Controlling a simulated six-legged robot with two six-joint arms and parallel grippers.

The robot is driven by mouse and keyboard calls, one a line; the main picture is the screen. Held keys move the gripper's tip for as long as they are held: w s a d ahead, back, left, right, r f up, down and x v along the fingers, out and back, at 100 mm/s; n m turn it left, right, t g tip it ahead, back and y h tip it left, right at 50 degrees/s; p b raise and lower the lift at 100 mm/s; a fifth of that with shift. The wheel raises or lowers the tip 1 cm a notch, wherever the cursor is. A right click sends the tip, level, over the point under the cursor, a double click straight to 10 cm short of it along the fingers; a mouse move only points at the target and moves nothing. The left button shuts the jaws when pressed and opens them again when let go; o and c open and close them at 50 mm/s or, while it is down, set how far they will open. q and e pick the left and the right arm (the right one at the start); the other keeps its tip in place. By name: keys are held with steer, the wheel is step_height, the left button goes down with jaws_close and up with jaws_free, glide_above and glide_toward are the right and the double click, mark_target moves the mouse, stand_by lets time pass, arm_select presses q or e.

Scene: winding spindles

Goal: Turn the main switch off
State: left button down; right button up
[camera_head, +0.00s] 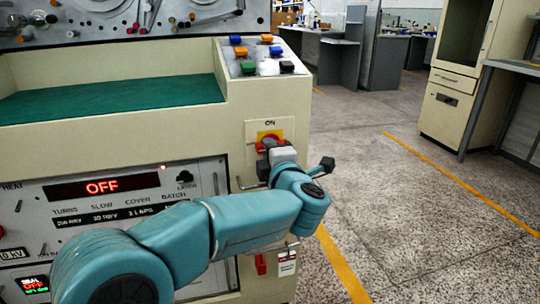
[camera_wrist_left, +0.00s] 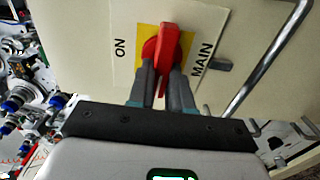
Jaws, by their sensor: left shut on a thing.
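The main switch has a red handle (camera_wrist_left: 167,52) on a yellow square, on a white plate (camera_wrist_left: 123,63) marked ON and MAIN. In the wrist view, the handle lies across the line between the two words. My left gripper (camera_wrist_left: 164,82) is shut on the handle, one dark finger on each side. In the head view, the yellow switch face (camera_head: 268,135) shows under the ON label, and my left gripper (camera_head: 267,150) covers the lower part of the switch. My right gripper is in neither view.
A display (camera_head: 102,187) on the front panel reads OFF. Several coloured buttons (camera_head: 262,56) sit on top of the cabinet. A bent metal bar (camera_wrist_left: 268,60) stands close to the gripper. Open floor (camera_head: 400,210) lies to the right.

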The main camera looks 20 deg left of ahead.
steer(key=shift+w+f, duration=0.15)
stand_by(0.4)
arm_select(q)
steer(key=c, duration=1)
jaws_free()
steer(key=shift+c, duration=0.2)
steer(key=p+v, duration=0.3)
steer(key=v, duration=1.3)
steer(key=shift+d, duration=0.15)
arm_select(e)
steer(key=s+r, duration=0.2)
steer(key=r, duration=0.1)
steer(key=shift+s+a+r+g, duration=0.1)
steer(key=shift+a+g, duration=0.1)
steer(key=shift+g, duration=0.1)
arm_select(q)
steer(key=shift+s, duration=0.1)
